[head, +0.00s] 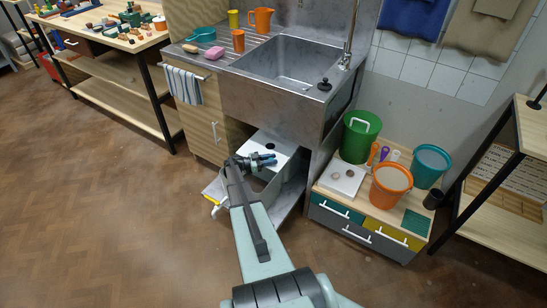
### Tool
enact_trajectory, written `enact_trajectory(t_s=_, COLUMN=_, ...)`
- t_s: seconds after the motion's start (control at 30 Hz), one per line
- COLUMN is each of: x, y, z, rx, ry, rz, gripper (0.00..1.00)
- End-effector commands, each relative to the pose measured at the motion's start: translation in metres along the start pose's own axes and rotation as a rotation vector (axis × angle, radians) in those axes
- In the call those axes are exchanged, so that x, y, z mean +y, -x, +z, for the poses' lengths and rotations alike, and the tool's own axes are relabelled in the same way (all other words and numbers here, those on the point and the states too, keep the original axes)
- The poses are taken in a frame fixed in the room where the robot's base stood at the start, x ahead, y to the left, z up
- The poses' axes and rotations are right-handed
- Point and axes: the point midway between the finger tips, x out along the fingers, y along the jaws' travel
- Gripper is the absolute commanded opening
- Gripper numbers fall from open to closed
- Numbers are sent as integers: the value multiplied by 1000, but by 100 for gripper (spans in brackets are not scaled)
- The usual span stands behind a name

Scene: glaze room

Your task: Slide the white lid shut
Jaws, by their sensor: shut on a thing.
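The white lid (283,155) shows under the sink, on top of a grey box (267,187), and has a dark round spot near its far side. The near part of the box is uncovered, so the lid stands partly open. My gripper (272,159) is over the lid and shut on it. The fingertips are small and dark here, and my wrist and arm hide part of the lid and the box, so the exact grip is not clear.
The sink cabinet (204,127) stands left of the box. At right, a low drawer unit (327,192) carries a green bucket (356,141), an orange bucket (389,187) and a teal bucket (430,166). A shelf (480,207) stands far right. The wooden floor (120,220) is clear at left.

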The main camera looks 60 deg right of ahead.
Motion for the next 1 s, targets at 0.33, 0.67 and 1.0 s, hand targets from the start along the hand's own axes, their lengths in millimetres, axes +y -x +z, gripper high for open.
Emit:
enact_trajectory(t_s=0.33, x=13, y=14, z=-5, rx=8, ry=-4, rz=-2, gripper=0)
enact_trajectory(t_s=0.67, x=14, y=14, z=-3, rx=5, ry=-2, rz=-1, gripper=51)
enact_trajectory(t_s=1.0, x=13, y=20, z=-2, rx=3, ry=-1, rz=-2, gripper=51)
